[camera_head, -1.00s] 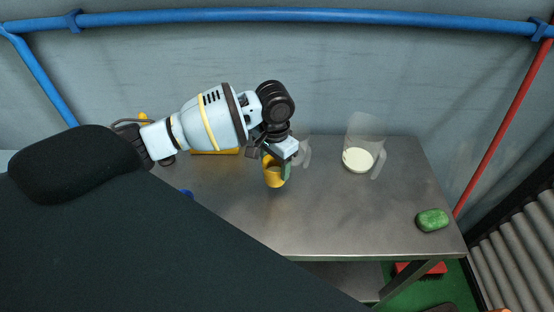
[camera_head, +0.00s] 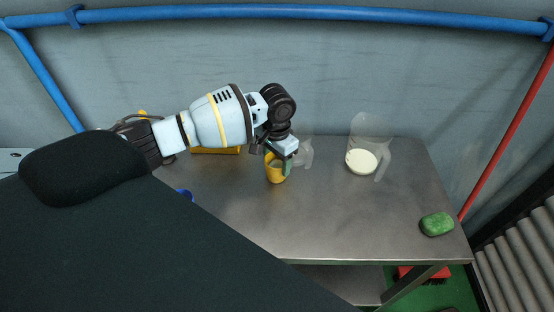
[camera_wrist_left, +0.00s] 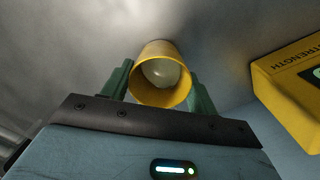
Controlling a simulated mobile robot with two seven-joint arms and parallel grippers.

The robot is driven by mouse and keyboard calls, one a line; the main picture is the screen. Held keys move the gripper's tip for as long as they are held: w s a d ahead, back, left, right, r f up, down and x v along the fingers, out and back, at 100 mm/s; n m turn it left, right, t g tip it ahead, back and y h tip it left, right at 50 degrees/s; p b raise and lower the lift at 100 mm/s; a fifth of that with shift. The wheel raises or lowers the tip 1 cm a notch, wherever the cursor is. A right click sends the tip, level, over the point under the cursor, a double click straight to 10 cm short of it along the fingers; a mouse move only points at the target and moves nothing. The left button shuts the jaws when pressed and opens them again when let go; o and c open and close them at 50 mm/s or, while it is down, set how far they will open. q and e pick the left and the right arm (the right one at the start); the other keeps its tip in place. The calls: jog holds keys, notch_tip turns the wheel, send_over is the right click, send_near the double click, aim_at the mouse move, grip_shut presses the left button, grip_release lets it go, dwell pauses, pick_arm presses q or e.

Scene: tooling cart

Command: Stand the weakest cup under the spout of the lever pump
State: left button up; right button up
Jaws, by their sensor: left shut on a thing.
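A yellow cup (camera_head: 275,174) is between the green fingers of my left gripper (camera_head: 281,162) over the middle-left of the metal table. The left gripper is shut on the cup. In the left wrist view the cup (camera_wrist_left: 158,51) shows its open mouth, with something pale inside, and a finger on each side. I cannot tell whether its base touches the table. A yellow box (camera_head: 217,151) sits behind my arm; in the wrist view this box (camera_wrist_left: 290,85) bears the letters "STRENGTH". I cannot make out the lever pump or its spout. My right gripper is not in view.
A clear jug (camera_head: 371,130) with pale contents stands at the table's back right. Another clear vessel (camera_head: 304,154) is right behind the gripper. A blue object (camera_head: 186,194) is partly hidden. The table's front middle is clear.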

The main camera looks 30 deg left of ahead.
pick_arm(q)
jog(key=o, duration=1)
jog(key=shift+f, duration=0.1)
